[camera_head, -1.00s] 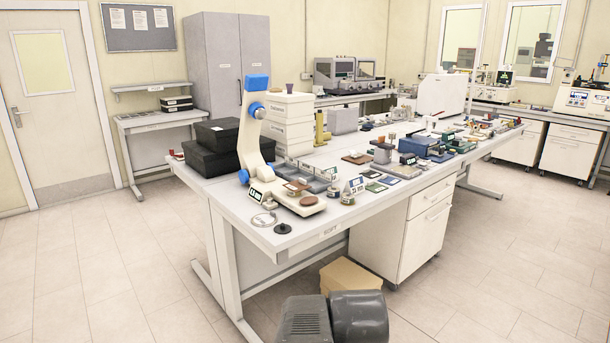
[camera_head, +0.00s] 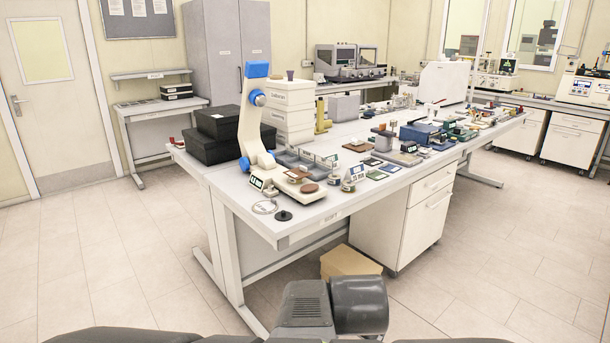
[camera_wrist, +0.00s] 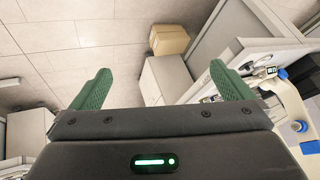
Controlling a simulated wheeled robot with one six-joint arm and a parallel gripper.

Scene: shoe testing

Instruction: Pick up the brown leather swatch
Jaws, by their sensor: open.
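A flat brown piece (camera_head: 358,147), which looks like the brown leather swatch, lies on the white workbench (camera_head: 330,205) in the head view. It is small there, and a pale thing stands just above it. Several small dark and green swatches (camera_head: 376,174) lie nearer the bench's front edge. My gripper (camera_wrist: 162,85) shows in the wrist view with its two green fingers wide apart and nothing between them. It is away from the swatch. I cannot make out the swatch in the wrist view.
Black boxes (camera_head: 215,145) and stacked white drawers (camera_head: 290,105) stand behind. A cardboard box (camera_head: 350,262) sits under the bench. The floor to the right is clear.

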